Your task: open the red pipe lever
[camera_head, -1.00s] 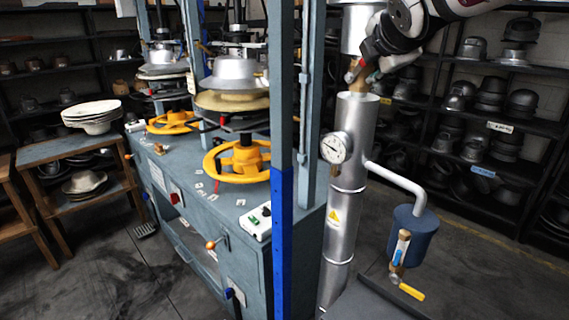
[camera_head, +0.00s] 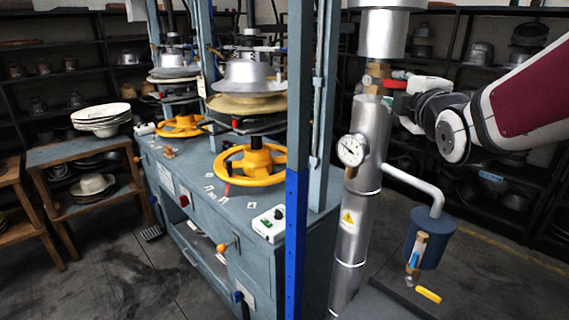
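The red pipe lever (camera_head: 395,83) shows as a small red piece on the right side of the brass valve (camera_head: 374,78). The valve sits in the silver vertical pipe, between its upper section (camera_head: 384,34) and lower section (camera_head: 369,130). The lever looks about level and points right. My gripper (camera_head: 412,92) is just right of the valve, at the lever's outer end, with my arm coming in from the right. Its fingertips are small and overlap the lever's end, so I cannot tell whether they touch it or are shut on it.
A pressure gauge (camera_head: 352,150) juts from the pipe below the valve. A white side pipe (camera_head: 416,184) leads to a blue cylinder (camera_head: 431,238) with a yellow-handled valve (camera_head: 428,295). The blue press frame (camera_head: 297,230) stands close left. Shelves of hat moulds (camera_head: 480,52) line the back.

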